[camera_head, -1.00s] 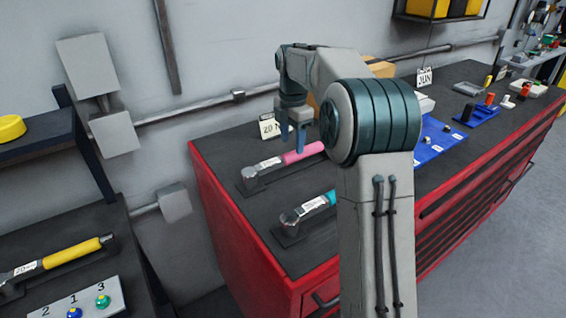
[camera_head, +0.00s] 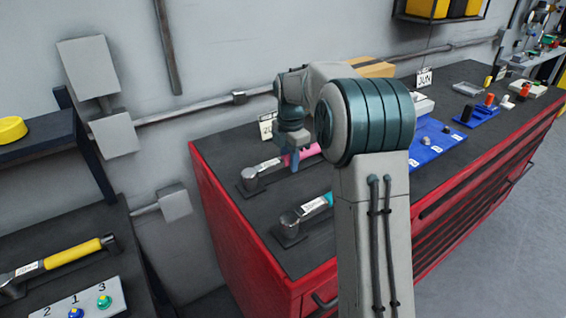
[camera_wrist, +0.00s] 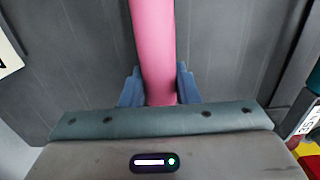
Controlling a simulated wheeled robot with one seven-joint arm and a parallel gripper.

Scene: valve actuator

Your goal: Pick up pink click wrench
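The pink click wrench (camera_head: 308,152) lies on the dark top of the red cabinet, its silver head at the left and its handle running right behind my arm. In the wrist view the pink handle (camera_wrist: 154,50) runs down between the two blue fingers. My gripper (camera_head: 293,160) is low over the wrench, pointing down. In the wrist view my gripper (camera_wrist: 158,88) is open, with one finger on each side of the handle and a small gap visible at least on the left. The handle's far end is hidden by my arm in the head view.
A teal-handled wrench (camera_head: 312,208) lies in front of the pink one. A blue tray (camera_head: 432,140) with small parts is to the right. A yellow-handled wrench (camera_head: 72,252) lies on the left bench. A date card (camera_head: 266,127) stands behind the pink wrench.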

